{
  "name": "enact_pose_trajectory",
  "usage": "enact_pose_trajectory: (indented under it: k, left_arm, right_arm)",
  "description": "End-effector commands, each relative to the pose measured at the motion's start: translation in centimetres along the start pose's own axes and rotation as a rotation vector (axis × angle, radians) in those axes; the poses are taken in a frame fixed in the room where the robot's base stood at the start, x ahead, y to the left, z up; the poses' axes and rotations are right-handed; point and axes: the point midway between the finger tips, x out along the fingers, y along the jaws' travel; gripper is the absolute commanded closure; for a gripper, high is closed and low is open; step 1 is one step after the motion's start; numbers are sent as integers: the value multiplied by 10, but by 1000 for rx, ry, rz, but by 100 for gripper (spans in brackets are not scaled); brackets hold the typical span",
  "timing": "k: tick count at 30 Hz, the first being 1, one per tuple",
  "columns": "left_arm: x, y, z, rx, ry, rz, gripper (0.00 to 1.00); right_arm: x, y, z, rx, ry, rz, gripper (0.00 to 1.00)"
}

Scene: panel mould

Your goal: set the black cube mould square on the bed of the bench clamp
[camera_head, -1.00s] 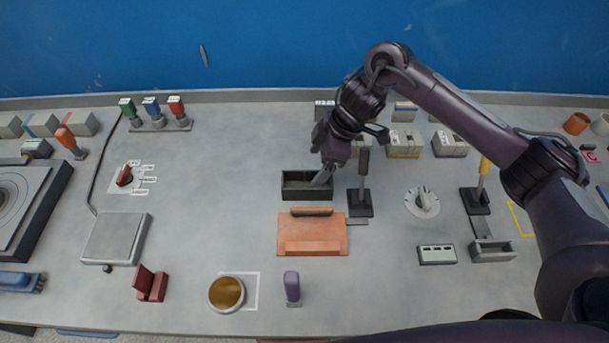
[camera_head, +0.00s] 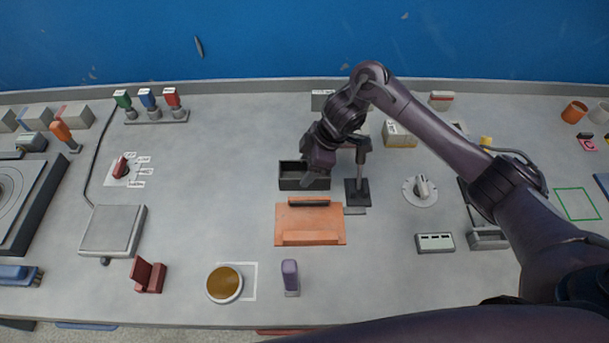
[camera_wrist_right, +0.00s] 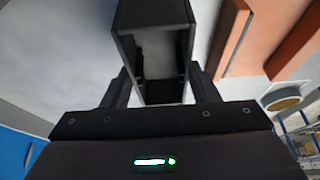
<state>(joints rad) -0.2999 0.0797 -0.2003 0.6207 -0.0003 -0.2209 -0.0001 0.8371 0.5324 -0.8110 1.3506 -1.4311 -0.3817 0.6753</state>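The black mould, an open-topped box (camera_head: 290,184), stands on the bench behind the orange board. My right gripper (camera_head: 320,163) is down at its right end and hides part of it. In the right wrist view the mould (camera_wrist_right: 155,18) lies between my two spread fingers (camera_wrist_right: 163,85), which are close against its side walls; whether they press on it is unclear. What looks like the bench clamp, a black base (camera_head: 358,196) with an upright post and handle, stands just right of the mould, with a small grey plate at its front. My left gripper is out of view.
The orange board (camera_head: 310,236) with a raised ledge lies just in front of the mould. A grey dial (camera_head: 421,188) sits right of the clamp. A cup of brown contents (camera_head: 224,284) and a purple-handled tool (camera_head: 290,277) stand near the front edge.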

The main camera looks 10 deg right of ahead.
Motion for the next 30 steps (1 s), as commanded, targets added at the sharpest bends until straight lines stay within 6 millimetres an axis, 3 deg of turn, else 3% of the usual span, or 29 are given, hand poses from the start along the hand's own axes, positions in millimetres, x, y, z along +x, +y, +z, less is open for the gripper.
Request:
enact_pose_trajectory:
  k: [1, 6, 14, 20, 23, 30]
  left_arm:
    - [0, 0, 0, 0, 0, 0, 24]
    - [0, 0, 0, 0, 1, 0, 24]
    - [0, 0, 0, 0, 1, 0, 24]
    - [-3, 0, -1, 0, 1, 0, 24]
    - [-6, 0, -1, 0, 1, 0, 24]
    - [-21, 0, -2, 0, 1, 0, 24]
  right_arm:
    - [0, 0, 0, 0, 0, 0, 54]
    - [0, 0, 0, 0, 0, 1, 76]
    - [-2, 1, -1, -1, 1, 2, 77]
    - [-14, 1, -7, -3, 3, 4, 77]
    - [-28, 2, -12, -4, 2, 6, 77]
    - [-87, 3, -35, -6, 0, 11, 77]
